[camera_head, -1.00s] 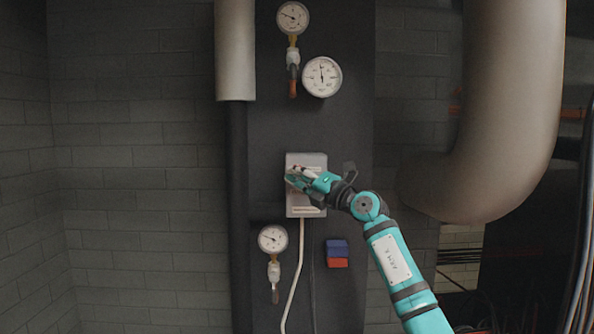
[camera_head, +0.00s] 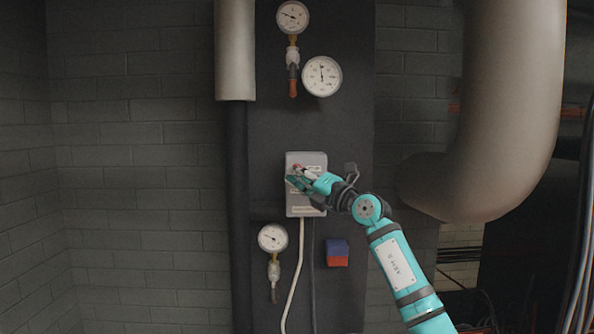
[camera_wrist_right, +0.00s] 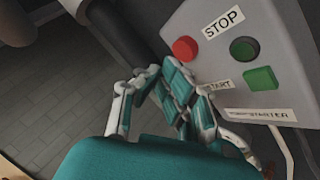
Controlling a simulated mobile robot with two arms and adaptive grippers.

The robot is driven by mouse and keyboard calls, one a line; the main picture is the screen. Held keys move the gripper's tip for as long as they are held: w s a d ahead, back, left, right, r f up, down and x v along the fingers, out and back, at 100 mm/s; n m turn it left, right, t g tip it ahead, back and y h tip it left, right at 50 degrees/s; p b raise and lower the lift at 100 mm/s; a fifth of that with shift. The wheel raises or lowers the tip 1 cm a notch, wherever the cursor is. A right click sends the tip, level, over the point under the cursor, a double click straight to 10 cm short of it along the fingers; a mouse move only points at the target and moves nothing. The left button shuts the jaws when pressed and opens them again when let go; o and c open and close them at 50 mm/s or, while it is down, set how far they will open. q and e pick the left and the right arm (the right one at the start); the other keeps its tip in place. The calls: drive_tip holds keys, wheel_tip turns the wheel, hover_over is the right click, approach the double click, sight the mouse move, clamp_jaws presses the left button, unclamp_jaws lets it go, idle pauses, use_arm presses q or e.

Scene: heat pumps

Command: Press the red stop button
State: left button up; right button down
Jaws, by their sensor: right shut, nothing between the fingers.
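The red stop button (camera_wrist_right: 185,49) shows in the right wrist view beside a "STOP" label on the grey control box (camera_wrist_right: 275,70). A green button (camera_wrist_right: 261,79) sits lower on the same face, with a dark round knob (camera_wrist_right: 243,49) between. In the head view the control box (camera_head: 306,211) is on the dark panel, and the red button (camera_head: 297,167) shows just above my right gripper (camera_head: 292,180). My right gripper (camera_wrist_right: 172,92) is shut and empty, its fingertips just below the red button in the wrist view. I cannot tell whether they touch the box. My left gripper is out of view.
Gauges (camera_head: 322,76) hang above the box and another gauge (camera_head: 273,238) at lower left. A white cable runs down from the box. A large pipe (camera_head: 505,120) stands at right.

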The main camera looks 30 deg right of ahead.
drive_tip(key=s, duration=0.1)
drive_tip(key=s+a, duration=0.1)
drive_tip(key=s, duration=0.1)
drive_tip(key=s+a, duration=0.1)
drive_tip(key=shift+s+a+p, duration=0.1)
drive_tip(key=shift+s+p, duration=0.15)
drive_tip(key=shift+p, duration=0.05)
idle(0.9)
